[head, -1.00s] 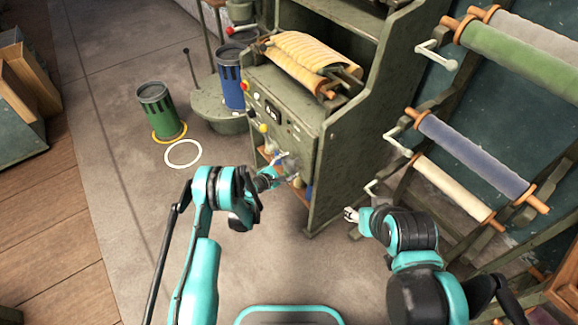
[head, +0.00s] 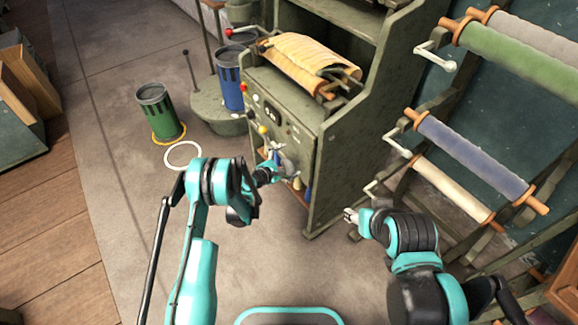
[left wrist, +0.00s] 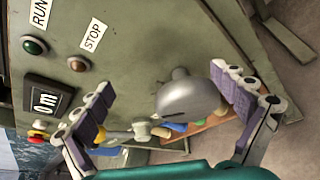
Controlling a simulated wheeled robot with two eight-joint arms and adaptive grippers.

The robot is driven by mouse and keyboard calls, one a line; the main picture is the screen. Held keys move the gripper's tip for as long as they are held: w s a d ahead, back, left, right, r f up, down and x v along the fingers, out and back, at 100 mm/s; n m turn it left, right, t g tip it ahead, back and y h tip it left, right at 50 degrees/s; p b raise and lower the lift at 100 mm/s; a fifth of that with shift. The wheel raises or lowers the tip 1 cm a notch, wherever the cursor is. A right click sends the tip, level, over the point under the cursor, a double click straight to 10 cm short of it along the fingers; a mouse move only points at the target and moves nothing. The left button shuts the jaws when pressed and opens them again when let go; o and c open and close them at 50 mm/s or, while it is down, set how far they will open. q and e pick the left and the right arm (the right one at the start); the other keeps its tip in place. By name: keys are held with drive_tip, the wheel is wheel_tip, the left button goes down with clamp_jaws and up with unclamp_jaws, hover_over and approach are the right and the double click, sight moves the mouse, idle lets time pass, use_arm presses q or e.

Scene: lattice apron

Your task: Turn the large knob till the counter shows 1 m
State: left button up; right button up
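The large grey knob (left wrist: 188,98) sticks out from the green machine's front panel. It shows less clearly in the head view, just beyond my left gripper (head: 277,163). In the left wrist view the two padded fingers of that gripper (left wrist: 165,110) are spread wide, one on each side of the knob, with visible gaps; I see no contact. The counter (left wrist: 46,98) is a dark window that appears to read 0 m, sideways in this view. My right gripper (head: 351,215) hangs in free space right of the machine, too small to tell its opening.
Yellow cloth (head: 300,58) lies on top of the machine. Cloth rolls (head: 470,155) on a rack stand right; green (head: 157,115) and blue bins stand left.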

use_arm(q)
drive_tip(key=shift+a+r, duration=0.2)
drive_tip(key=shift+r, duration=2.4)
